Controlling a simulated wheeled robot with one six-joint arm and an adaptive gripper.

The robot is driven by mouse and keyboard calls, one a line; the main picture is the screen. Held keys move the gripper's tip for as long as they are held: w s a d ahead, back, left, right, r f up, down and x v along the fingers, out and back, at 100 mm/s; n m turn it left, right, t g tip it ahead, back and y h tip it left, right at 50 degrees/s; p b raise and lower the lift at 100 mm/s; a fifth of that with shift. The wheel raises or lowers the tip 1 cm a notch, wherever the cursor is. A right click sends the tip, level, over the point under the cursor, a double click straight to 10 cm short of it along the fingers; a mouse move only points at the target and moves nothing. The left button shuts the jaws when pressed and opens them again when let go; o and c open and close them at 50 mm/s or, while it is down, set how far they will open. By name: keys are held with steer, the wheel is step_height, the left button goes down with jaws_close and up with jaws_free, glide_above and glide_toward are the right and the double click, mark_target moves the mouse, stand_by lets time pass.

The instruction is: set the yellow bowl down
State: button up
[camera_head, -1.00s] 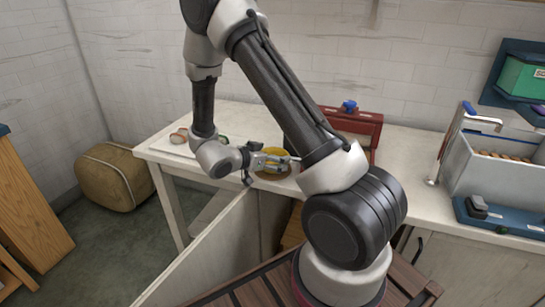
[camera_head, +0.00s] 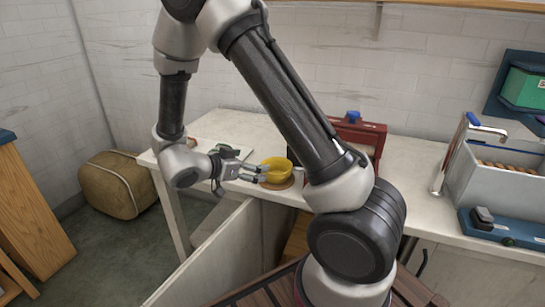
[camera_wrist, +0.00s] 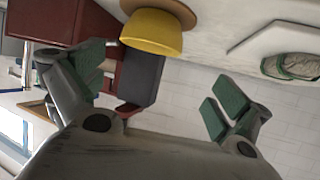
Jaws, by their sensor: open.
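The yellow bowl (camera_head: 278,168) stands upright on a round brown mat (camera_head: 284,184) on the pale counter. In the wrist view the bowl (camera_wrist: 150,33) shows at the top with the mat (camera_wrist: 178,8) under it. My gripper (camera_head: 262,174) is just left of the bowl in the head view, its fingers pointing toward it. In the wrist view my gripper's (camera_wrist: 160,82) green-padded fingers are wide apart with nothing between them, and the bowl lies beyond the tips. The head view does not clearly show whether a fingertip touches the bowl.
A red box (camera_head: 358,133) and a dark block (camera_wrist: 140,78) stand close by the bowl. A white board (camera_head: 236,153) with a dark green item lies left of it. Bare counter (camera_head: 215,125) lies behind.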

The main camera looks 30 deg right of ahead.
steer(key=w+a+r+n+t+y, duration=0.2)
steer(key=w+r+n+t+y, duration=0.1)
steer(key=w+r+t+y, duration=0.5)
step_height(320, 180, up, 8)
steer(key=a+n+g+y, duration=0.1)
steer(key=a+n+y, duration=0.2)
steer(key=n+y, duration=0.2)
steer(key=s+r+n+g+y, duration=0.2)
steer(key=s+r+n+y, duration=0.15)
steer(key=s, duration=0.65)
steer(key=s+d+n+g+h, duration=0.1)
steer(key=s+d, duration=0.4)
steer(key=s, duration=0.5)
steer(key=s+d+n+g+h, duration=0.2)
steer(key=s+d+g+h, duration=0.1)
steer(key=s, duration=0.7)
steer(key=d+g, duration=0.1)
steer(key=d, duration=0.1)
steer(key=shift+d, duration=0.3)
steer(key=shift+w+r, duration=0.1)
